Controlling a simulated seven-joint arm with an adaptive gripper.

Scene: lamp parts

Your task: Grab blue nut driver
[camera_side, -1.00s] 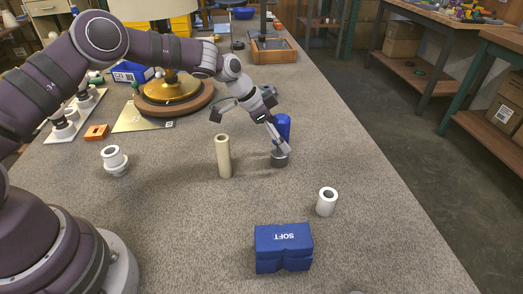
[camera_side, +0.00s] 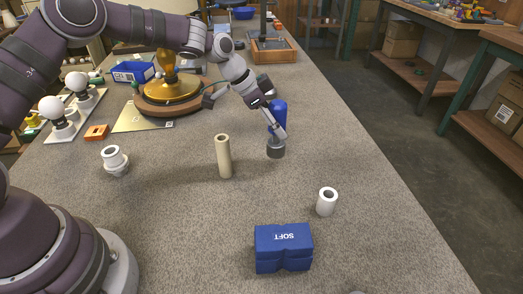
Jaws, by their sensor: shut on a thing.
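The blue nut driver (camera_side: 279,110) has a blue handle on top and a dark grey round end below. It stands upright in my gripper (camera_side: 275,124), right of the middle of the table. My gripper comes in from the upper left and is shut on the nut driver's handle. One finger crosses the front of the handle; the other is mostly hidden. The grey end appears slightly above the table top.
A beige tube (camera_side: 223,156) stands just left of the nut driver. A white fitting (camera_side: 115,160) stands left. The lamp base (camera_side: 174,101) is behind. The table is clear to the right.

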